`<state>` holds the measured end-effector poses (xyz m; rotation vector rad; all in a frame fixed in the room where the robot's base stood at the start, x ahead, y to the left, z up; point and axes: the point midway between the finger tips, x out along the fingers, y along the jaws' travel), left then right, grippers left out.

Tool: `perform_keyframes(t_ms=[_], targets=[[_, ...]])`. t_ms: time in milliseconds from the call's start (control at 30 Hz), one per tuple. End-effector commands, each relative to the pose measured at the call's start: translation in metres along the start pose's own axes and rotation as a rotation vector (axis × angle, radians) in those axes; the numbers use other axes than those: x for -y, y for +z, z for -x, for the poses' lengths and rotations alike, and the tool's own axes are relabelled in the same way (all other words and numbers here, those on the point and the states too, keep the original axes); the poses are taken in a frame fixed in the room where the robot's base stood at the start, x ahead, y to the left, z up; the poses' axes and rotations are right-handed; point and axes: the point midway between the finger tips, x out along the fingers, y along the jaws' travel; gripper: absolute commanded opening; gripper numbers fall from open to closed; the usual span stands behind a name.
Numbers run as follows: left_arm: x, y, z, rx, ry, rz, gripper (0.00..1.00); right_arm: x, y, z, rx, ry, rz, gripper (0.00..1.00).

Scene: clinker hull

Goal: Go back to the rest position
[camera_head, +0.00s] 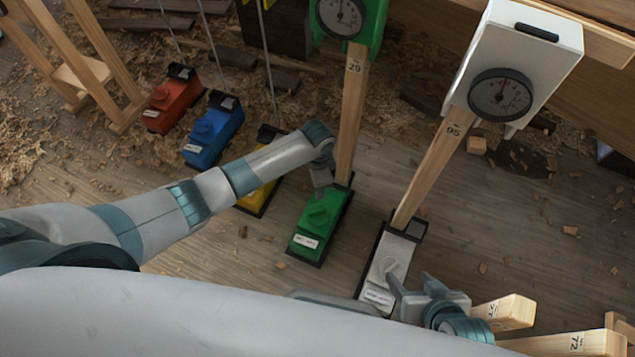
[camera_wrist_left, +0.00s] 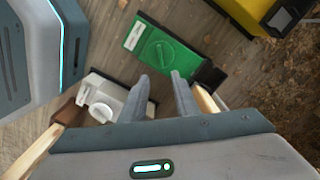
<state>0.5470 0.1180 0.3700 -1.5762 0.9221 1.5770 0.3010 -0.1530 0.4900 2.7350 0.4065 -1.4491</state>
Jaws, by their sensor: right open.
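My left arm comes in from the left in the head view, and its gripper (camera_head: 321,188) hangs above the green block-shaped base (camera_head: 319,223), close to the foot of a wooden post. In the left wrist view the left gripper (camera_wrist_left: 162,84) has its two fingers apart with nothing between them; the green base (camera_wrist_left: 160,50) lies beyond. My right gripper (camera_head: 412,284) is low in the head view, over the near part of the white base (camera_head: 397,256). Its fingers are apart, and I see nothing held. Whether it touches the base I cannot tell.
Posts with dials rise from the green and white bases: a green dial head (camera_head: 343,18) and a white dial box (camera_head: 522,65). Yellow (camera_head: 259,198), blue (camera_head: 213,133) and red (camera_head: 172,103) bases stand left. Numbered wooden beams (camera_head: 505,311) lie lower right. Shavings litter the floor.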

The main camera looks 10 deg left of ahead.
Motion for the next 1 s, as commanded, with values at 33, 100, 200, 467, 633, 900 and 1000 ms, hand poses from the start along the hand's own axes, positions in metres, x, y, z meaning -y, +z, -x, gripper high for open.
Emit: perform_keyframes(t_ms=[33, 100, 200, 467, 633, 900, 1000], targets=[[0.0, 0.0, 0.003, 0.0, 0.0, 0.0, 0.28, -0.001, 0.0, 0.001, 0.004, 0.002, 0.0, 0.57], [0.0, 0.0, 0.004, 0.0, 0.0, 0.0, 0.28, -0.001, 0.001, 0.0, 0.008, 0.004, 0.0, 0.57], [0.0, 0.0, 0.004, 0.0, 0.0, 0.0, 0.28, -0.002, 0.001, 0.0, 0.009, 0.004, 0.001, 0.57], [0.0, 0.0, 0.004, 0.0, 0.0, 0.0, 0.28, -0.002, 0.001, 0.0, 0.009, 0.004, 0.0, 0.57], [0.0, 0.0, 0.004, 0.0, 0.0, 0.0, 0.28, -0.001, 0.001, 0.0, 0.008, 0.004, 0.0, 0.57], [-0.017, -0.004, 0.0, -0.031, 0.011, 0.007, 0.28, -0.001, 0.001, 0.001, 0.007, 0.004, 0.001, 0.57], [-0.035, -0.008, -0.003, -0.07, 0.02, 0.022, 0.28, -0.001, 0.001, 0.0, 0.007, 0.004, 0.001, 0.57]])
